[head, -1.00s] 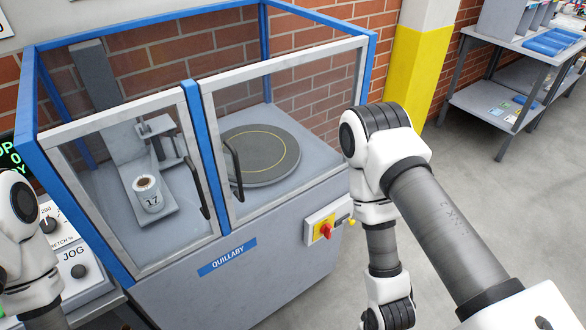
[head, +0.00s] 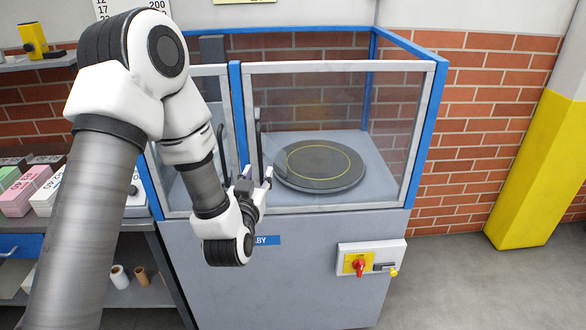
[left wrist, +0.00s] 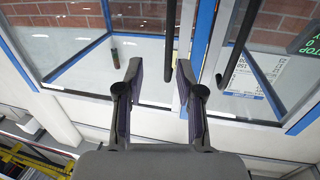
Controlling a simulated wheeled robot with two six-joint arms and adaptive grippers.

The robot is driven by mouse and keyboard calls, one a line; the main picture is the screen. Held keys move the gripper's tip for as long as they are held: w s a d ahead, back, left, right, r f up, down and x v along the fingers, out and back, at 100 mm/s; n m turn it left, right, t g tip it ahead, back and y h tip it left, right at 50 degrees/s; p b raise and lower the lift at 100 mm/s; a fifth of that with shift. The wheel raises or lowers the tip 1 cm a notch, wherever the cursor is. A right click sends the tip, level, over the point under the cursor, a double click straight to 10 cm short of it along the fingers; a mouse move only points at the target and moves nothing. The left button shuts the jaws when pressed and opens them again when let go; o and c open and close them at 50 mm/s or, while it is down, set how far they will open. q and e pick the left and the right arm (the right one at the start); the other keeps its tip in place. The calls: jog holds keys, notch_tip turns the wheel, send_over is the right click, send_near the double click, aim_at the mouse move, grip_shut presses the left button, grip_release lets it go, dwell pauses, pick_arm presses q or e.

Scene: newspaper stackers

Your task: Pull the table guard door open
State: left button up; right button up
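The table guard door (head: 428,135) is a clear panel in a grey frame on the blue-framed machine, over the dark round table (head: 320,165). It looks shut. Its black upright handle (head: 257,140) is near its left edge; in the left wrist view the handle (left wrist: 170,35) runs down towards the gap between my fingers. My left gripper (head: 258,178) is open, close to the handle's lower end; I cannot tell whether it touches. The left wrist view shows its two fingers (left wrist: 157,78) apart with nothing clamped. My right gripper is out of view.
A second black handle (left wrist: 238,45) belongs to the neighbouring door, beyond a blue post (head: 238,110). A red switch (head: 359,266) on a panel sticks out below right. Shelves with paper stacks (head: 30,190) stand left. The floor (head: 470,285) at right is clear.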

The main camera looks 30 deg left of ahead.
aim_at(259, 155)
pick_arm(q)
jog(key=x, duration=0.2)
jog(key=p+x, duration=0.1)
jog(key=x, duration=0.2)
jog(key=a+r+p+x, duration=0.1)
jog(key=x, duration=0.2)
jog(key=shift+s+a, duration=0.1)
jog(key=shift+s, duration=0.05)
jog(key=shift+a+f, duration=0.15)
jog(key=shift+a, duration=0.15)
jog(key=shift+d, duration=0.1)
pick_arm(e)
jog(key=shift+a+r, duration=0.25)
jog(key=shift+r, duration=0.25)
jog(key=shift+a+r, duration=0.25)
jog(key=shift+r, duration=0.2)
pick_arm(q)
jog(key=shift+d, duration=0.1)
jog(key=c, duration=0.4)
grip_shut()
